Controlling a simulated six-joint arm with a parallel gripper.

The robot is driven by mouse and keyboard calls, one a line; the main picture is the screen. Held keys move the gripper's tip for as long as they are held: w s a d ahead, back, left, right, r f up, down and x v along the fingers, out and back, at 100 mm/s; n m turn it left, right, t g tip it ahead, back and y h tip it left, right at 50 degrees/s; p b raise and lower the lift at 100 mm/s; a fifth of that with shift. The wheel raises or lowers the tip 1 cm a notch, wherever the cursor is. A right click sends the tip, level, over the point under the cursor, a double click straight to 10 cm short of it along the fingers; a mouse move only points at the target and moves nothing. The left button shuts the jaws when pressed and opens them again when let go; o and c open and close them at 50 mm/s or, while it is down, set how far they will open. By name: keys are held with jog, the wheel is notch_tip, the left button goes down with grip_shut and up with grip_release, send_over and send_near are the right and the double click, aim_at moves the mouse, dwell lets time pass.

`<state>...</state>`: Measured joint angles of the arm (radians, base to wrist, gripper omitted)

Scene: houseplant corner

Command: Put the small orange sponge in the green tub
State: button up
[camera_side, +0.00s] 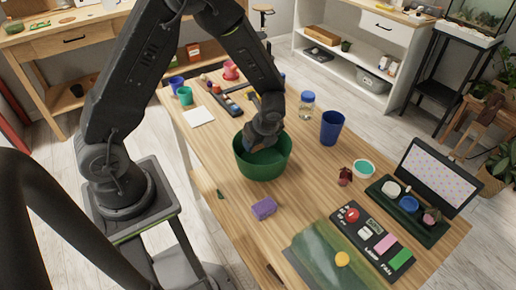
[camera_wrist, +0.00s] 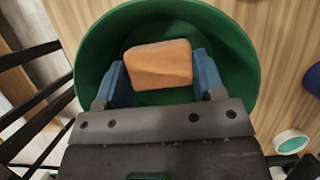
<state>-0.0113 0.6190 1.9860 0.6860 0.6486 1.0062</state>
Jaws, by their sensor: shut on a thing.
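The green tub (camera_side: 262,168) stands on the wooden table below my arm in the side view. It also fills much of the wrist view (camera_wrist: 235,50). My gripper (camera_wrist: 158,75) is shut on the small orange sponge (camera_wrist: 160,62), with a blue finger on each side of it. The sponge shows over the tub's opening in the wrist view. In the side view my gripper (camera_side: 262,146) reaches down into the tub's mouth, and the sponge is mostly hidden there. I cannot tell whether the sponge touches the tub's floor.
A purple sponge (camera_side: 263,208) lies in front of the tub. A blue cup (camera_side: 331,127) and a glass jar (camera_side: 306,103) stand to its right and behind. A black control panel (camera_side: 372,238) and a green mat (camera_side: 330,258) lie toward the front. A white sheet (camera_side: 199,117) lies left.

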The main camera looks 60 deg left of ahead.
jog(key=shift+f, duration=1.9)
jog(key=shift+f, duration=0.15)
jog(key=o, duration=0.9)
jog(key=v, duration=1.2)
notch_tip(320, 180, up, 12)
jog(key=n+t+h, duration=0.2)
jog(key=n, duration=0.6)
send_over(258, 150)
jog(key=s+d, duration=0.4)
jog(key=s, duration=0.1)
jog(key=s+d+r+n+t+h, duration=0.2)
jog(key=s+d+r+n+t, duration=0.1)
jog(key=s+r+n, duration=0.4)
jog(key=s+n, duration=0.3)
jog(key=s, duration=0.1)
jog(key=shift+t, duration=0.3)
